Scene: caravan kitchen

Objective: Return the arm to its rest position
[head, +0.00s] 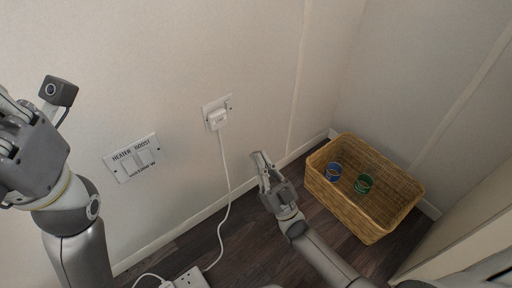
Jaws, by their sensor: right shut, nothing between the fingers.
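The low socket (207,107) is a white plate on the wall in the head view. A white plug (218,119) sits in it, and its cable hangs down. A small switch (228,104) shows at the plate's upper right; its on or off position is too small to tell. My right gripper (260,157) is shut and empty, below and to the right of the socket, apart from it. My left gripper (8,118) is at the left edge, partly cut off, well away from the socket; its finger opening is unclear.
A white switch panel marked HEATER BOOST (133,157) is on the wall left of the socket. A wicker basket (376,228) with a blue and a green round item stands on the floor at right. A white power strip (190,278) lies at the bottom.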

